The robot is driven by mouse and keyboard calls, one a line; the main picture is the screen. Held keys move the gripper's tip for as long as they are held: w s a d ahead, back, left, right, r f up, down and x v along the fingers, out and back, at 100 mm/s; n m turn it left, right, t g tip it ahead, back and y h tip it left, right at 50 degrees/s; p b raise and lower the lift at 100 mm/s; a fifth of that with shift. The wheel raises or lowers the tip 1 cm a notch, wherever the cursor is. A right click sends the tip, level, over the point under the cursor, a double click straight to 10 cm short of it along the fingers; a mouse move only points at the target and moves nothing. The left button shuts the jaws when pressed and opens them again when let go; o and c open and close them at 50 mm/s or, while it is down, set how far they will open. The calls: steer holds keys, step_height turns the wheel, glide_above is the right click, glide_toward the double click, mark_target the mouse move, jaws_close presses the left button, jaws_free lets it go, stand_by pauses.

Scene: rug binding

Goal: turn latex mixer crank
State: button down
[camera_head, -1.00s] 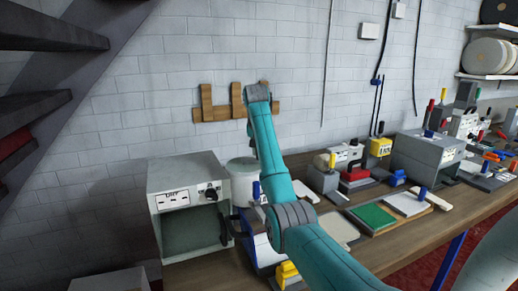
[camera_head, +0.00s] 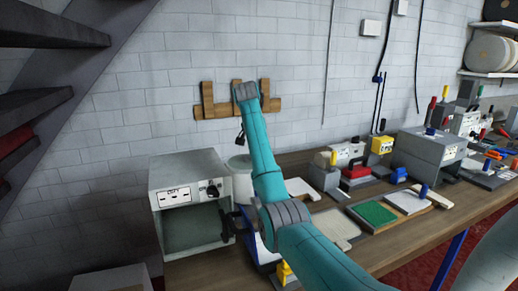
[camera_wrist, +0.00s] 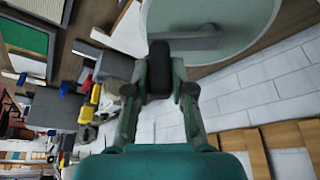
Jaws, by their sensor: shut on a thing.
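The latex mixer is a pale grey round tub (camera_head: 239,184) on the bench, partly hidden behind my arm in the head view. In the wrist view its round top (camera_wrist: 225,18) fills the upper middle. A grey crank bar (camera_wrist: 195,46) lies across that top, with a dark upright handle (camera_wrist: 159,60) at its left end. My gripper (camera_wrist: 160,88) is shut on the handle, one finger on each side. In the head view my gripper (camera_head: 240,137) shows only as a small dark shape above the tub, and the crank is hidden there.
A grey open-fronted dryer box (camera_head: 190,180) stands left of the tub. A wooden wall rack (camera_head: 215,108) is behind my wrist. To the right, the bench (camera_head: 400,232) holds a green pad (camera_head: 374,213), a red-and-grey tool (camera_head: 356,172) and a large grey machine (camera_head: 425,155).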

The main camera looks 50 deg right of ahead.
steer(key=c, duration=1)
jaws_free()
